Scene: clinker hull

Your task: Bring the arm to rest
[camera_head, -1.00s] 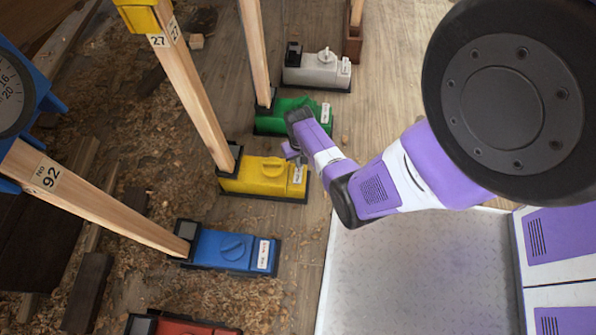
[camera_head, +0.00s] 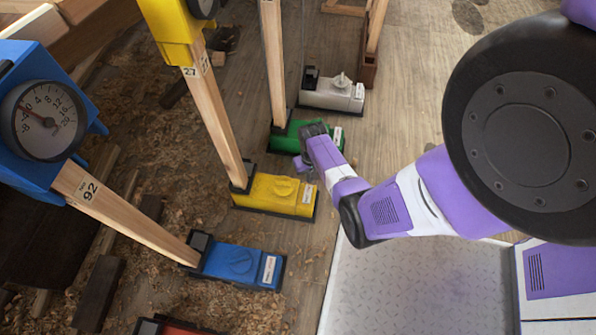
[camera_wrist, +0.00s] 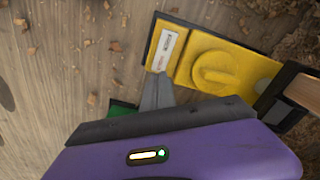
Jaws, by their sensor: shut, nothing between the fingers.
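My arm, purple and white, reaches in from the right in the head view. My gripper (camera_head: 301,163) is at its far end, above the floor between the green box (camera_head: 290,135) and the yellow box (camera_head: 272,194). In the wrist view my gripper (camera_wrist: 157,90) is shut with nothing in it. Its fingertips point toward the label edge of the yellow box (camera_wrist: 235,58); I cannot tell whether they touch it. Only a small corner of the green box shows there, beside the purple wrist housing.
Wooden posts rise from the boxes; a blue gauge (camera_head: 42,118) tops the post marked 92. A blue box (camera_head: 238,264), a grey box (camera_head: 332,94) and a partly cut-off red box (camera_head: 180,327) stand in the row. Wood shavings litter the floor at left. Bare planks lie at upper right.

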